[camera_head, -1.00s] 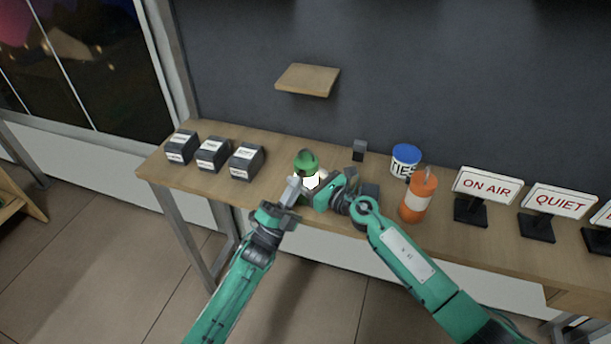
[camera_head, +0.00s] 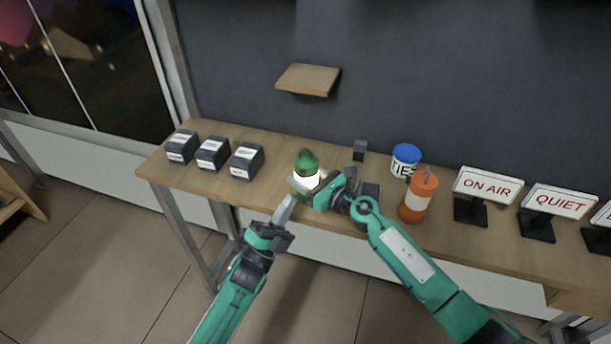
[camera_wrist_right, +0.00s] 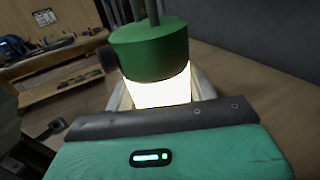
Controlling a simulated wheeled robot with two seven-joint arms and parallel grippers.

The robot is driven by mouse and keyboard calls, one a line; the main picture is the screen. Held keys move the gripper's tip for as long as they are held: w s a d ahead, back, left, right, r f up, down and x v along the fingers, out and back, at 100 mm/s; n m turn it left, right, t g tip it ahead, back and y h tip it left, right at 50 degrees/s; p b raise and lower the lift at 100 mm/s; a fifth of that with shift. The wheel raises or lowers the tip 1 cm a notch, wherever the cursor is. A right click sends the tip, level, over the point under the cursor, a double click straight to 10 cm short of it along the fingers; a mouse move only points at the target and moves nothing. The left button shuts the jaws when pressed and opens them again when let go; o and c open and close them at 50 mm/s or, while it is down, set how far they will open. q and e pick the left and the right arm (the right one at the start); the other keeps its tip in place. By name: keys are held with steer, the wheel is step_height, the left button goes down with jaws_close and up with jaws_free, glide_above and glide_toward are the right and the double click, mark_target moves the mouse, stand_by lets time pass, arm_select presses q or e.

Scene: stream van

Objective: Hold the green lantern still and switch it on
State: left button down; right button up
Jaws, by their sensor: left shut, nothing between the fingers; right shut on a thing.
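The green lantern (camera_head: 306,160) stands upright on the wooden bench, with a bright white glowing band below its green top. It fills the upper middle of the right wrist view (camera_wrist_right: 150,50), where the band glows strongly and a dark round knob (camera_wrist_right: 107,59) sticks out on its left side. My right gripper (camera_head: 312,190) is shut on the lantern from the right, low on its body; the lower body is partly hidden by it. My left gripper (camera_head: 286,205) is shut and empty, in front of the lantern and below left of it, apart from it.
Several dark labelled boxes (camera_head: 212,154) stand at the bench's left. An orange lantern-like canister (camera_head: 417,199) stands close right of my right gripper, with a blue-lidded tin (camera_head: 406,155) behind. Signs, one reading ON AIR (camera_head: 487,185), stand further right. A small shelf (camera_head: 308,79) is above.

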steer(key=o, duration=1.2)
